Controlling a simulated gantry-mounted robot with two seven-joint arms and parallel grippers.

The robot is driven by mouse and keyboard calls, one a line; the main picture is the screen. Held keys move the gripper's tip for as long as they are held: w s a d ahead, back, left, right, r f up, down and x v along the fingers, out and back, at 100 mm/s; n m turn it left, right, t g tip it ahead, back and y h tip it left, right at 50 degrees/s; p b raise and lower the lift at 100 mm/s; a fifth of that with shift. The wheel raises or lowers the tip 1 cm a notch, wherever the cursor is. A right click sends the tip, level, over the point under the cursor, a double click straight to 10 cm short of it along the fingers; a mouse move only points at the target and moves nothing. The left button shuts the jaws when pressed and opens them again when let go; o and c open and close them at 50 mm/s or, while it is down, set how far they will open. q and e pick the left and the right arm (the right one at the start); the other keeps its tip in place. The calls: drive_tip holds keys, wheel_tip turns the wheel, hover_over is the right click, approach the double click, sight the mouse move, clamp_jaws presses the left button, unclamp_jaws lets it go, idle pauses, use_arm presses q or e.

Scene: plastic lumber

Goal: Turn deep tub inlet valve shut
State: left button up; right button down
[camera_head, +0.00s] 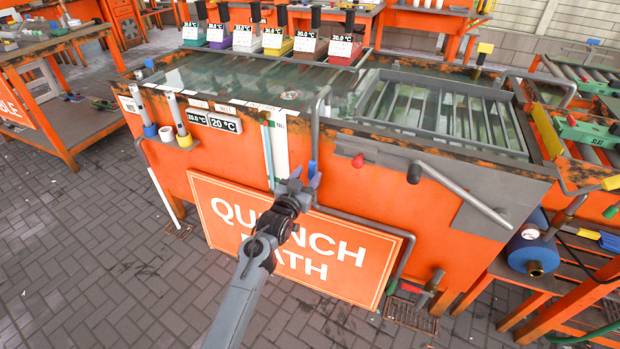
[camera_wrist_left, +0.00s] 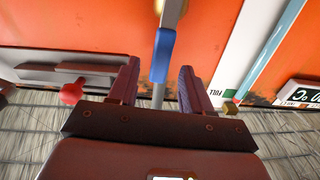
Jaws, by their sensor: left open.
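The deep tub is the orange quench bath (camera_head: 445,215) with a glass-like top, in the middle of the head view. A grey pipe (camera_head: 316,120) bends over its rim and runs down the front. A small blue lever (camera_head: 313,167), which looks like the inlet valve handle, sits on this pipe; it also shows in the left wrist view (camera_wrist_left: 163,55). My left gripper (camera_head: 305,178) is open at the lever. In the left wrist view its two purple fingers (camera_wrist_left: 159,75) stand either side of the blue lever, with gaps showing. My right gripper is not in view.
An orange QUENCH BATH sign (camera_head: 350,262) leans low on the front, behind my left arm. A red knob (camera_head: 358,160) and a grey bar with a black end (camera_head: 460,192) stick out to the right. Displays (camera_head: 214,121) are at left. Paved floor (camera_head: 110,250) is clear at left.

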use_arm(q)
drive_tip(key=shift+b+x, duration=0.65)
drive_tip(key=shift+x, duration=0.65)
clamp_jaws()
